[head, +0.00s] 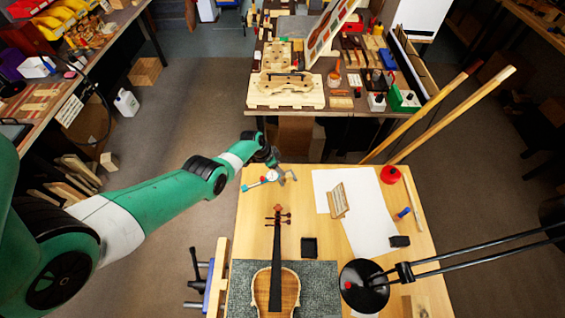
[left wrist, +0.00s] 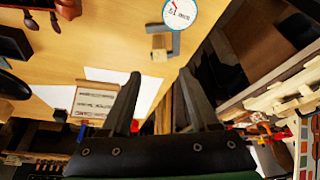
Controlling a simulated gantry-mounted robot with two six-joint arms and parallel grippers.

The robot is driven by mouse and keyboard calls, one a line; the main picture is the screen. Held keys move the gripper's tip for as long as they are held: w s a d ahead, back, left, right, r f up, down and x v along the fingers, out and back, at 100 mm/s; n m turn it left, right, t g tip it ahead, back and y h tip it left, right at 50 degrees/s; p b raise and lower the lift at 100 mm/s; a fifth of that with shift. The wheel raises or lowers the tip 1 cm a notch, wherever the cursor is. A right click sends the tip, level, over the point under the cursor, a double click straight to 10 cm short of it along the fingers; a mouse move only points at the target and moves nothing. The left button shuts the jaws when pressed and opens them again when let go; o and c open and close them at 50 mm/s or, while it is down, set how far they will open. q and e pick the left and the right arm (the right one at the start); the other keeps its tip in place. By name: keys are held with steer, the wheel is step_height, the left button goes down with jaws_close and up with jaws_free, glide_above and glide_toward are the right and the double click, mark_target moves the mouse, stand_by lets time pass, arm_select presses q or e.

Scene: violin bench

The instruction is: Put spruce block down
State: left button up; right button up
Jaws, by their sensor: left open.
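The small tan wooden block, likely the spruce block (left wrist: 159,46), rests by the grey arm of a dial gauge (left wrist: 178,15) in the left wrist view. Whether it touches the gauge is unclear. In the head view the gauge (head: 271,175) lies at the table's far left corner; I cannot pick out the block there. My left gripper (head: 276,168) is over that far edge. In the left wrist view its fingers (left wrist: 160,84) are spread, with nothing between them, and the block lies beyond the tips. My right gripper is not in view.
A violin (head: 277,283) lies on a grey mat (head: 242,275). A black lamp (head: 362,285) stands at right. Bare wood lies left of the violin neck.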

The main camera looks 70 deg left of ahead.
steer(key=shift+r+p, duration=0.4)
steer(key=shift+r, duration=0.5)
